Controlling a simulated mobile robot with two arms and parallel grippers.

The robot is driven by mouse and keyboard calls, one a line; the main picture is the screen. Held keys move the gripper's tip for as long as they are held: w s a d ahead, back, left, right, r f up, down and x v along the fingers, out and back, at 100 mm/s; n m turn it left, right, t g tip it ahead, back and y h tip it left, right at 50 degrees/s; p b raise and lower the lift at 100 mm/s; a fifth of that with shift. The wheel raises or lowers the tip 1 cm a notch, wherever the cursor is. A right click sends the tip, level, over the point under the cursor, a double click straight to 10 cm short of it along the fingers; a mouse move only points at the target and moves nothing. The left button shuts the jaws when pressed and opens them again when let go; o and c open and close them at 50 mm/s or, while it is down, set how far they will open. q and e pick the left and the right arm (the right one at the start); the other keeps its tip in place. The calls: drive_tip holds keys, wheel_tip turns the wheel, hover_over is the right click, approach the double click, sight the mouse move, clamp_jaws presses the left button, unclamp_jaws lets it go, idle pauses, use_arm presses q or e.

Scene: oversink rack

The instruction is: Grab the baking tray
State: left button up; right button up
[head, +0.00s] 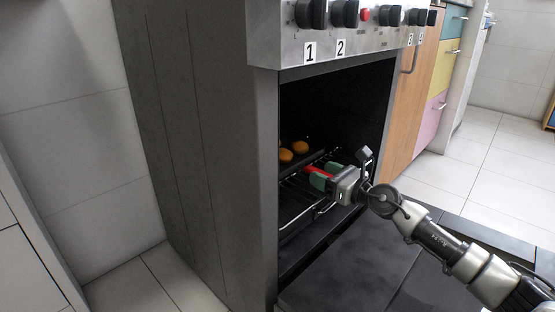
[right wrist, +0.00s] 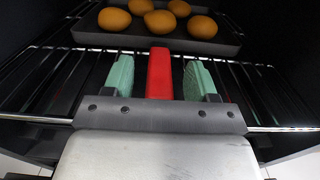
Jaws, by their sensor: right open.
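The baking tray (right wrist: 120,39) is dark, holds several round orange-brown buns (right wrist: 160,22), and lies on the oven's wire rack. In the head view the buns (head: 300,148) show inside the oven, with the tray mostly in shadow. My right gripper (head: 319,173) reaches into the oven in front of the tray. Its green fingers (right wrist: 160,66) are open and apart. A red bar (right wrist: 160,75) lies between them and reaches toward the tray's near edge; I cannot tell whether it belongs to the tray. My left gripper is not in view.
The wire rack (right wrist: 40,80) runs beneath the tray and my gripper. The oven door (head: 350,265) is folded down below my right arm. The oven's side wall (head: 200,160) stands left of the opening, and the knob panel (head: 350,40) is above it.

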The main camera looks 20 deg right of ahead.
clamp_jaws()
drive_tip(key=shift+r, duration=0.1)
drive_tip(key=shift+r, duration=0.1)
idle(0.4)
